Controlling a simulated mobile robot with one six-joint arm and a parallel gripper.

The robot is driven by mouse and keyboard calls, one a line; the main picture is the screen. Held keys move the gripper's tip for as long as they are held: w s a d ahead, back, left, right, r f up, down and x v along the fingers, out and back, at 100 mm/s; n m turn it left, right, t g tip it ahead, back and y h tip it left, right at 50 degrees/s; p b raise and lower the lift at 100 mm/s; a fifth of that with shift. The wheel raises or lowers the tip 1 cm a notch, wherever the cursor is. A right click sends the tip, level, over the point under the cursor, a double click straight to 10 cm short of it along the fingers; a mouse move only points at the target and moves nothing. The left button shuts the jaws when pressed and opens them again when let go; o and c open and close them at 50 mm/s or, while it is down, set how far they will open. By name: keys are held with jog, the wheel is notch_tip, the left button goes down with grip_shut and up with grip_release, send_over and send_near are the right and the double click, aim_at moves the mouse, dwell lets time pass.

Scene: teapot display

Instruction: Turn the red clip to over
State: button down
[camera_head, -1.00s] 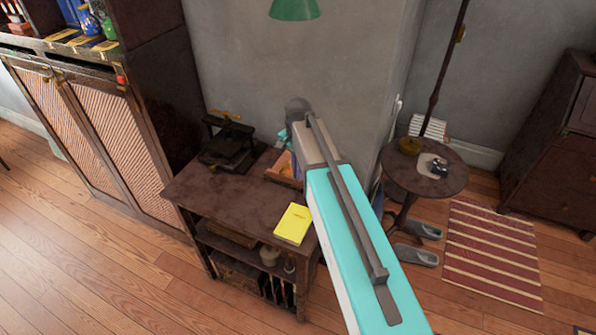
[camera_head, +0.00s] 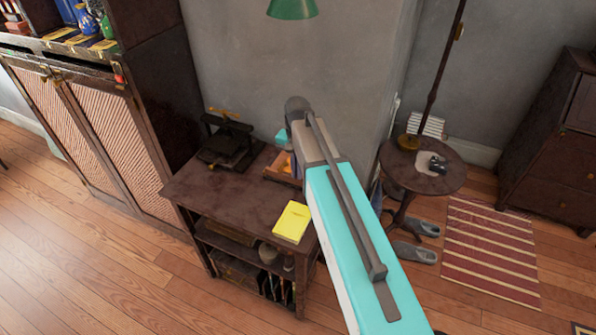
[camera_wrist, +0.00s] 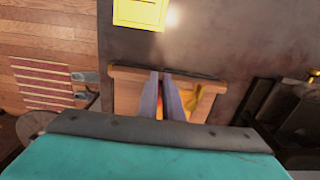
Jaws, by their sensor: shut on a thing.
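In the wrist view my gripper (camera_wrist: 161,78) has its two grey-blue fingers close together over a wooden tray (camera_wrist: 126,76). A narrow red-orange strip (camera_wrist: 160,108) shows between the fingers, and I take it to be the red clip, held there. Most of it is hidden by the fingers, so I cannot tell which way up it is. In the head view the tray (camera_head: 279,172) stands at the back right of the dark side table (camera_head: 225,195), partly behind my arm. The fingertips are hard to make out there.
A yellow book (camera_head: 292,222) lies near the table's front right corner. A dark press-like device (camera_head: 228,143) stands at the back left. A round table (camera_head: 440,181) with a lamp is on the right, and a tall cabinet (camera_head: 100,125) is on the left.

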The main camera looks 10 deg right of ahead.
jog(key=c, duration=1.9)
grip_release()
jog(key=shift+s+a, duration=0.1)
jog(key=shift+s, duration=0.1)
jog(key=shift+w, duration=0.1)
jog(key=shift+r, duration=0.15)
jog(key=shift+r+b, duration=1.15)
jog(key=shift+r, duration=5.6)
jog(key=shift+f, duration=0.1)
